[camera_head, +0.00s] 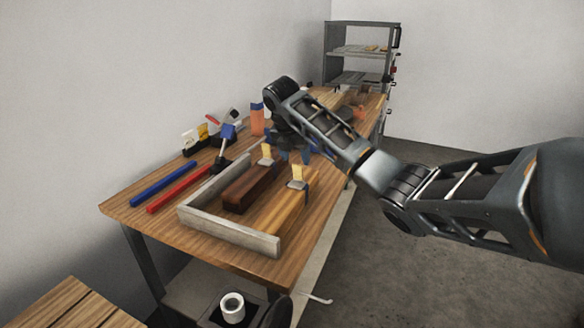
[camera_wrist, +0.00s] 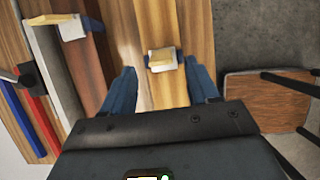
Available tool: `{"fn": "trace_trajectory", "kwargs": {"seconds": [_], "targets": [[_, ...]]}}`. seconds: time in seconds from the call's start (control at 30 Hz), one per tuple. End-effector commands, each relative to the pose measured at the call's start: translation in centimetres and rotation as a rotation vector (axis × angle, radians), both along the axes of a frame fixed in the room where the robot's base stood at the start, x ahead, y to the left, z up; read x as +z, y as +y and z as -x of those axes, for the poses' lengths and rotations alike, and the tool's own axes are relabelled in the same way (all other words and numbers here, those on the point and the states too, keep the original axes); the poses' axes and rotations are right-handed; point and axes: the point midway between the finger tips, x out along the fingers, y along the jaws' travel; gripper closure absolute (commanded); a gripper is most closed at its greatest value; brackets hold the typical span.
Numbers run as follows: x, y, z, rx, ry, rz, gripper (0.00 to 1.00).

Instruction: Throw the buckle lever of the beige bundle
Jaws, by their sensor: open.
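The beige bundle (camera_head: 282,213) lies lengthwise on the workbench, right of a dark brown bundle (camera_head: 246,188). Its metal buckle (camera_head: 297,184) carries a pale yellow lever (camera_head: 297,172), which stands up in the head view. In the wrist view the beige bundle (camera_wrist: 156,92) runs between my fingers, with the buckle lever (camera_wrist: 161,56) just beyond the fingertips. My gripper (camera_wrist: 163,82) is open and empty, its blue fingers either side of the bundle. In the head view my gripper (camera_head: 293,155) hangs above the bench behind the buckles, partly hidden by my arm.
A grey angled fence (camera_head: 228,236) borders the bundles at left and front. The dark bundle has its own yellow lever (camera_head: 266,152). Blue (camera_head: 163,183) and red (camera_head: 179,189) bars lie left. A shelf rack (camera_head: 360,55) stands behind.

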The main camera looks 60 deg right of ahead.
Motion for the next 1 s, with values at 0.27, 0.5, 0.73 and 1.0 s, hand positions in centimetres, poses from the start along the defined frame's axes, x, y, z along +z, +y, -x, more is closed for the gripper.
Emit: {"fn": "trace_trajectory", "kwargs": {"seconds": [0.27,0.5,0.73,1.0], "targets": [[-4.0,-1.6,0.0,-0.001,0.002,-0.001,0.4],[-5.9,-2.4,-0.2,0.0,0.0,0.0,0.4],[-6.1,-2.4,-0.2,0.001,0.0,0.001,0.4],[-6.0,-2.4,-0.2,0.0,0.0,0.0,0.61]]}}
